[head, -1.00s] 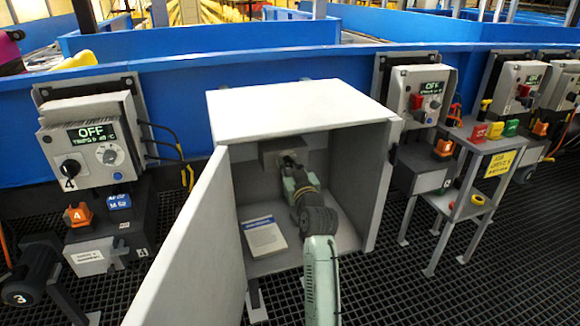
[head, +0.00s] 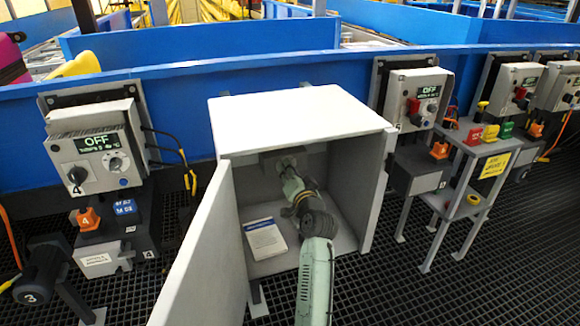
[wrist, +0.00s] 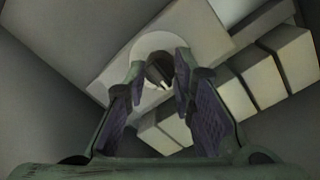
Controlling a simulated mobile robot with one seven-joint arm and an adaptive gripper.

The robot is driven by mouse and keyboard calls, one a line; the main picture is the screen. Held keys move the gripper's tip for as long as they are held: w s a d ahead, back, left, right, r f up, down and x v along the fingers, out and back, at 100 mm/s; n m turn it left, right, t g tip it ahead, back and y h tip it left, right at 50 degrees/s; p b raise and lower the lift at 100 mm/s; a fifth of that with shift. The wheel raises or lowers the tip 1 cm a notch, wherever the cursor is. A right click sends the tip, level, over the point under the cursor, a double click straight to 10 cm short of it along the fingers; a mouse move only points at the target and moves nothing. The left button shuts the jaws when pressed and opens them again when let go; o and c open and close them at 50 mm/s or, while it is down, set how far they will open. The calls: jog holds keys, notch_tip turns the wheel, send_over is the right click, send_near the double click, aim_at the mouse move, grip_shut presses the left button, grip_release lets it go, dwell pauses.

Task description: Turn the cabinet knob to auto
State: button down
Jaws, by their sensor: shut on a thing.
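The grey cabinet (head: 300,118) stands in the middle of the head view with its door (head: 195,262) swung open to the left. My arm reaches inside, and my gripper (head: 287,163) is at the back wall, mostly hidden by my own wrist. In the wrist view, the dark knob (wrist: 160,72) with a pale mark sits on a light round collar (wrist: 142,46) on a box. The fingers of my gripper (wrist: 159,88) are on either side of the knob, shut on it. The view looks tilted. No position labels around the knob are readable.
A white booklet (head: 265,238) lies on the cabinet floor. Several pale blocks (wrist: 262,78) line the box beside the knob. A control box reading OFF (head: 98,150) stands to the left, and a shelf stand (head: 470,150) stands to the right. The cabinet walls closely surround my arm.

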jog(key=shift+r+m+y+p, duration=0.1)
jog(key=shift+m+y+p, duration=0.2)
jog(key=shift+m+p, duration=2.9)
jog(key=shift+m+b, duration=0.75)
jog(key=shift+m, duration=0.25)
jog(key=c, duration=1.3)
grip_release()
jog(key=shift+c, duration=0.2)
jog(key=v, duration=1.2)
